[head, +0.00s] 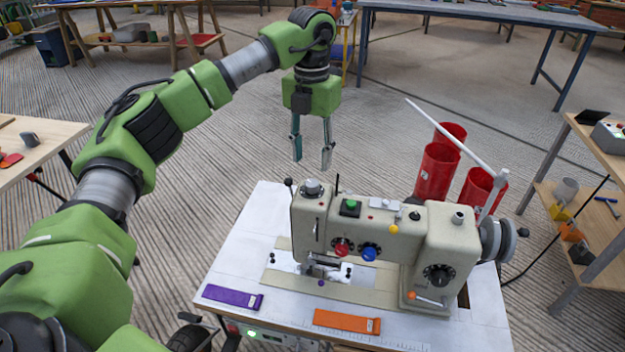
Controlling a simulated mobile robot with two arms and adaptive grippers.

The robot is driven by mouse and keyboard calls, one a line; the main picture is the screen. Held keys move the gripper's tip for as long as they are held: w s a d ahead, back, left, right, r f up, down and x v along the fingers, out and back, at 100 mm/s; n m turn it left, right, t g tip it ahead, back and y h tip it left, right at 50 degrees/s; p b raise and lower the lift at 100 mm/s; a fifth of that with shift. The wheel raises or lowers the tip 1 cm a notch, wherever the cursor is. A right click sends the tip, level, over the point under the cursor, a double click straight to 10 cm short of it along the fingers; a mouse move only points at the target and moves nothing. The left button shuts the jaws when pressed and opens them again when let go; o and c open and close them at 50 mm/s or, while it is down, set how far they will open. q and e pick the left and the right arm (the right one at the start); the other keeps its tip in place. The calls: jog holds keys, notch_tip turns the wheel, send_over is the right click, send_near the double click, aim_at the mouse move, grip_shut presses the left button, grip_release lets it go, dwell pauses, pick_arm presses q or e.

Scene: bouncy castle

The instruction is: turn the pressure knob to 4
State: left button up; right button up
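A beige sewing machine (345,213) stands on a white table. A silver knob (313,187) sits on top of its head at the left end; it may be the pressure knob, but no numbers on it are readable. The front carries a red knob (342,247), a blue knob (369,253) and a black dial (438,275), whose marks are too small to read. My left gripper (312,162) points down with its fingers apart and empty. In the picture it is just above the silver knob, not touching it. My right gripper is not in view.
A thin pin (337,184) and a green button (350,205) are beside the silver knob. A white rod (450,134) slants up at the right, before red cylinders (437,172). Purple (232,297) and orange (346,321) items lie on the white table (235,255).

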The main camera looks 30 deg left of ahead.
aim_at(312, 182)
pick_arm(q)
notch_tip(312, 182, down, 7)
jog(key=shift+b, duration=0.4)
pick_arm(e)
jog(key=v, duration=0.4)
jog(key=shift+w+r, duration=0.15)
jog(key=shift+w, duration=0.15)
pick_arm(q)
jog(key=c, duration=1.1)
